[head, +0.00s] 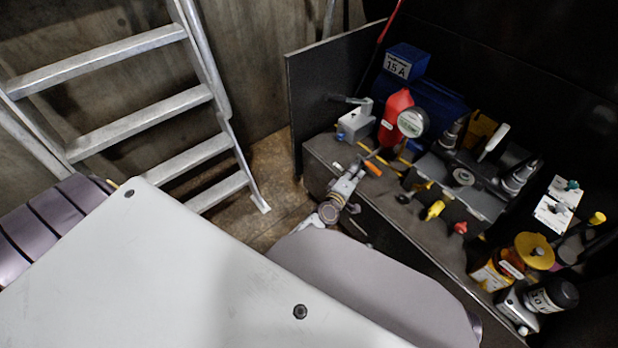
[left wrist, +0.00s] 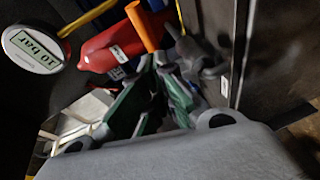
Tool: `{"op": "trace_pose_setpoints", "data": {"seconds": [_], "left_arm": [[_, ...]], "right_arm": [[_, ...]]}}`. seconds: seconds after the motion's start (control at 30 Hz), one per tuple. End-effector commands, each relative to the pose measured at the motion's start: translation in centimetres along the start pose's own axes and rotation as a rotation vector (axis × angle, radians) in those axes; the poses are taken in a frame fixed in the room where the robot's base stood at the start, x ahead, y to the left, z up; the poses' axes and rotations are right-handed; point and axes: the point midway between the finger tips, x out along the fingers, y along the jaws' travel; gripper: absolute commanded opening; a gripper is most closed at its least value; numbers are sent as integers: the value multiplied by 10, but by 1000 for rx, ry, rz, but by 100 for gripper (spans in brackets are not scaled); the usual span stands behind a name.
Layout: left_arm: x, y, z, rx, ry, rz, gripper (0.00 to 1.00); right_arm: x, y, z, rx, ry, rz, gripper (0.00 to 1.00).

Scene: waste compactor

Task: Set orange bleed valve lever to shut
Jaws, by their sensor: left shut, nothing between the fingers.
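The orange bleed valve lever (head: 373,168) shows near the table's left end in the head view. In the left wrist view the lever (left wrist: 143,25) slants at the top, just beyond the fingertips. A grey valve body (left wrist: 198,57) is right of the lever's lower end. My left gripper (left wrist: 158,66) is shut and empty, its green-padded fingers converging just below the lever. I cannot tell whether the tips touch the lever or valve. In the head view the gripper (head: 330,208) shows only in part, beyond my grey arm link. My right gripper is not in view.
A red bottle (head: 396,118) and a round gauge (head: 412,122) stand behind the lever. Yellow and red handles, an orange jar (head: 512,262) and other fittings crowd the bench to the right. An upright dark panel (head: 320,85) borders its left end. A ladder (head: 140,110) stands left.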

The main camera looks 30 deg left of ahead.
Motion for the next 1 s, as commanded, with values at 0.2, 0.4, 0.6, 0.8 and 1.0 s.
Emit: {"op": "trace_pose_setpoints", "data": {"seconds": [0.2, 0.4, 0.6, 0.8, 1.0], "left_arm": [[0, -1, -2, 7, -41, 7, 0], [0, -2, -4, 15, -89, 14, 0], [0, -3, -7, 22, -145, 22, 0], [0, -3, -9, 30, -195, 28, 0], [0, -4, -13, 36, -240, 35, 0]], "right_arm": [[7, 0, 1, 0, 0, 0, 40], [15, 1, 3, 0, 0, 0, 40], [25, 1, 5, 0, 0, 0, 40], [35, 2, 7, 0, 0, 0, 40], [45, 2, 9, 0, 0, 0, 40]]}}
